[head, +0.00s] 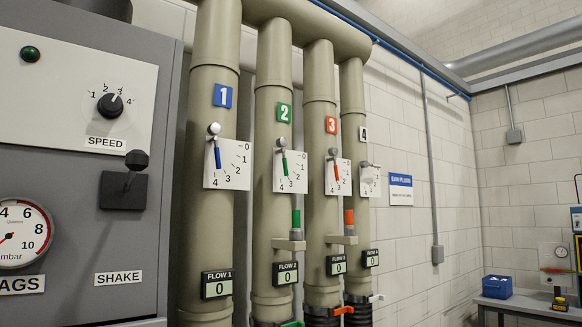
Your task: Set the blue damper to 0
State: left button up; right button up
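The blue damper (217,157) is a blue pointer under a pale round knob (214,129) on the leftmost pipe, which bears a blue label 1 (222,95). Its white scale plate (236,160) runs from 0 at the upper right, around through 1, 2 and 3, to 4 at the bottom left. The blue pointer hangs almost straight down, near the 4. The FLOW 1 display (217,285) below reads 0. Neither of my grippers is in view.
Pipes with a green damper (285,165) and a red damper (336,171) stand close to the right, then a pipe labelled 4 (364,134). A grey control panel (80,190) with a speed knob (110,105) fills the left. A blue bin (497,287) sits far right.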

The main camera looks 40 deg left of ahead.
aim_at(213, 129)
jog(key=i+u, duration=0.2)
jog(key=i, duration=0.2)
jog(key=i+l+u, duration=0.2)
jog(key=i, duration=0.2)
jog(key=i+l+u, duration=0.2)
jog(key=i, duration=0.2)
